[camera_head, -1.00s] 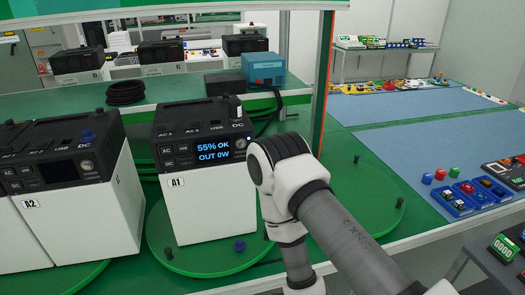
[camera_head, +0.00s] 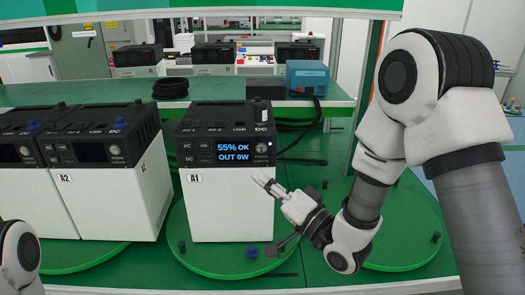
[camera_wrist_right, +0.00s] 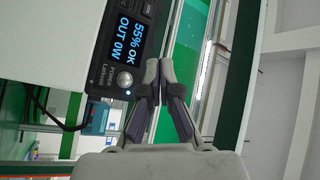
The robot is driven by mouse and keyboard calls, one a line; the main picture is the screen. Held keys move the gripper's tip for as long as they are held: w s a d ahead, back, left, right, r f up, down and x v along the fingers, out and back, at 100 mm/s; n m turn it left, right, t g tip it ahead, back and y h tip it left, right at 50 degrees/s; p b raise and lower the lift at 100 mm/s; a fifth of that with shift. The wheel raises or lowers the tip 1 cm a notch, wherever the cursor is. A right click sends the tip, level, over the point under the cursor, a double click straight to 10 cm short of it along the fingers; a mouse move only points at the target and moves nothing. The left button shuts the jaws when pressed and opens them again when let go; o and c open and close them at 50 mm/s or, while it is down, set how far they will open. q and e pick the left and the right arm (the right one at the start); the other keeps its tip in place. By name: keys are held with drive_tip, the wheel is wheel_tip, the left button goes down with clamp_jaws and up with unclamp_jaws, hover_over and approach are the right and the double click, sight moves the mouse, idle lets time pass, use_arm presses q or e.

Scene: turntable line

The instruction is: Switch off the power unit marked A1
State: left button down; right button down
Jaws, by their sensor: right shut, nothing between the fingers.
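The power unit marked A1 (camera_head: 230,215) stands upright on a green round turntable (camera_head: 215,262). It has a white body and a dark top panel. Its lit screen (camera_head: 234,151) reads 55% OK, OUT 0W. A round silver power button (camera_head: 262,148) sits right of the screen, with a small light beside it. My right gripper (camera_head: 259,177) is shut and empty, just in front of and below the button. In the right wrist view the closed fingertips (camera_wrist_right: 159,70) are apart from the button (camera_wrist_right: 124,80). My left gripper is out of view.
Unit A2 (camera_head: 115,205) and another similar unit stand to the left with dark screens. A blue box (camera_head: 307,78) and a coiled black cable (camera_head: 170,89) lie on the shelf behind. Small pegs stand on the turntable.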

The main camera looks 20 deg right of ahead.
sight(262, 149)
drive_tip(key=w+d+p, duration=0.1)
drive_tip(key=w+d, duration=0.2)
drive_tip(key=w, duration=0.5)
drive_tip(key=shift+w, duration=0.25)
drive_tip(key=shift+w+f, duration=0.1)
idle(1.3)
drive_tip(key=shift+w+d, duration=0.1)
drive_tip(key=shift+w, duration=0.2)
drive_tip(key=shift+w, duration=0.3)
idle(0.5)
drive_tip(key=shift+s, duration=0.75)
